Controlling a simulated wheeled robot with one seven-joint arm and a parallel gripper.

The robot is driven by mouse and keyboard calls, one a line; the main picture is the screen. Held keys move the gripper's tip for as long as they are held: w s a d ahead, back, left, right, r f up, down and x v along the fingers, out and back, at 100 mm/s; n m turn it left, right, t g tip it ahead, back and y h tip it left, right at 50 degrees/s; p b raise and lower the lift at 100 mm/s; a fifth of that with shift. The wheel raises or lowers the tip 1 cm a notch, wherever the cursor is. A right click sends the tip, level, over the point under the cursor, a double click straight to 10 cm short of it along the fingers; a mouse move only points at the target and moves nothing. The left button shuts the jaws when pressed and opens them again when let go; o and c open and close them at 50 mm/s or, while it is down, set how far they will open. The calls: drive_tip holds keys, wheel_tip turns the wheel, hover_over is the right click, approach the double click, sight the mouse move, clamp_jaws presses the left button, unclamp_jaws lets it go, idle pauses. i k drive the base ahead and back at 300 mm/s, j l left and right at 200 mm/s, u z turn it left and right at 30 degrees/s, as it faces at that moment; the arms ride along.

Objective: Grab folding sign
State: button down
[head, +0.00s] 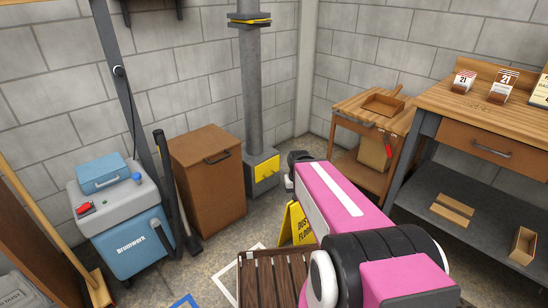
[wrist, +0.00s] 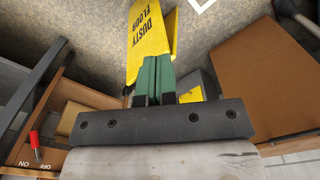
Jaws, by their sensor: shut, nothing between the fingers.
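The folding sign (head: 297,224) is yellow with dark "DUSTY FLOOR" lettering and stands on the floor, partly hidden behind my pink arm in the head view. In the wrist view the sign (wrist: 150,38) is upside down at the top centre, just beyond my fingertips. My gripper (wrist: 152,62) has green finger pads pressed together with nothing between them. The fingertips overlap the sign's edge in the picture; I cannot tell if they touch it. My fingers are not clearly visible in the head view.
A grey post (head: 262,110) with a yellow-marked base and a brown cabinet (head: 208,178) stand behind. A slatted wooden piece (head: 272,280) is in front of the sign. A small wooden table (head: 345,137) and a workbench (head: 455,120) stand right. A blue cooler-like machine (head: 135,245) stands left.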

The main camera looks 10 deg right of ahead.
sight(296, 224)
drive_tip(key=u, duration=0.45)
drive_tip(key=l+u, duration=0.1)
drive_tip(key=u, duration=0.35)
drive_tip(key=k+u, duration=0.1)
drive_tip(key=u, duration=0.8)
drive_tip(key=k+u, duration=0.1)
drive_tip(key=u, duration=0.75)
drive_tip(key=k+u, duration=0.1)
drive_tip(key=u, duration=0.8)
drive_tip(key=k+j+z, duration=0.1)
drive_tip(key=z, duration=0.65)
drive_tip(key=k+z, duration=0.15)
drive_tip(key=z, duration=0.75)
drive_tip(key=k+z, duration=0.1)
drive_tip(key=z, duration=0.3)
drive_tip(key=l+z, duration=0.15)
drive_tip(key=z, duration=0.3)
drive_tip(key=k+l+z, duration=0.1)
drive_tip(key=z, duration=0.35)
